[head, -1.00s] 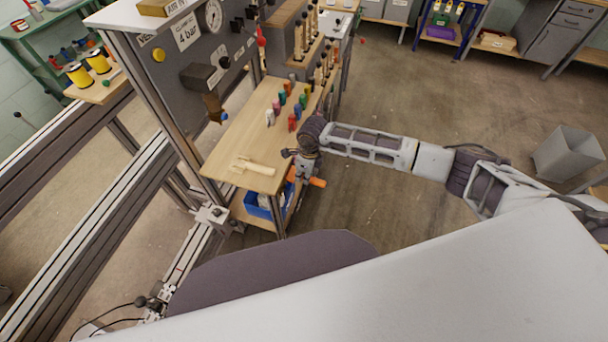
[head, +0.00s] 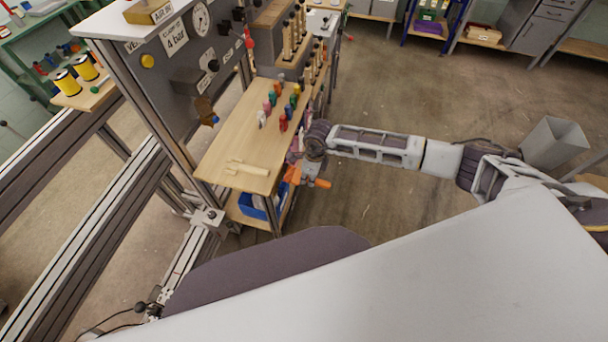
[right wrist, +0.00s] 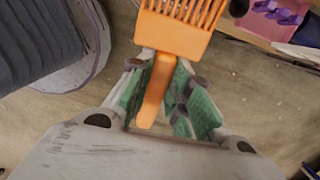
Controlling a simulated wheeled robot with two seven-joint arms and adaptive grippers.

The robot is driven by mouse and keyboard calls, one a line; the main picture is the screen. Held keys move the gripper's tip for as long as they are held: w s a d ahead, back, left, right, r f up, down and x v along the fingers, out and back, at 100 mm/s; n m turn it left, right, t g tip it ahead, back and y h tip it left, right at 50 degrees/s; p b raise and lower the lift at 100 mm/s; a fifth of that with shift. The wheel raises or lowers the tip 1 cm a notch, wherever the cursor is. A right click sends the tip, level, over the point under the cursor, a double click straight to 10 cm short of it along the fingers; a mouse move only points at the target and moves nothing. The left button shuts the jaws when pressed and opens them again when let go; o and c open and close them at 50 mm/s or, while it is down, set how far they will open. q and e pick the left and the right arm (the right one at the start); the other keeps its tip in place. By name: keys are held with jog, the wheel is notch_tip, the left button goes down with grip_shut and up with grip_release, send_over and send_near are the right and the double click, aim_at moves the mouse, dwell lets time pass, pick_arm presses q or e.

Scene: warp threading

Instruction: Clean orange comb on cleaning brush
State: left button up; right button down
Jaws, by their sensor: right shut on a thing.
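The orange comb (right wrist: 180,30) is in my right gripper (right wrist: 160,88). In the right wrist view the green-padded fingers are shut around its handle, and its toothed head points to the top of the picture, clear of the fingers. In the head view the comb (head: 292,174) shows just below the gripper (head: 305,168), beside the right edge of the wooden table. A pink block with purple bristles, which looks like the cleaning brush (right wrist: 283,12), is at the top right of the right wrist view, apart from the comb. My left gripper is out of view.
A pale wooden tool (head: 247,167) lies on the wooden table (head: 222,150), with several coloured pegs farther back. A blue bin (head: 252,207) sits on the shelf below. Open floor (head: 390,205) lies to the right.

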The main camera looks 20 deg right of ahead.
aim_at(323, 182)
jog(key=shift+s+d+p, duration=0.25)
jog(key=shift+s+d, duration=0.3)
jog(key=shift+d, duration=0.25)
jog(key=shift+s+d+p, duration=0.2)
jog(key=shift+s+d, duration=0.3)
jog(key=shift+d, duration=0.3)
jog(key=shift+s+d+p, duration=0.25)
jog(key=shift+s+d, duration=0.3)
jog(key=shift+d, duration=0.25)
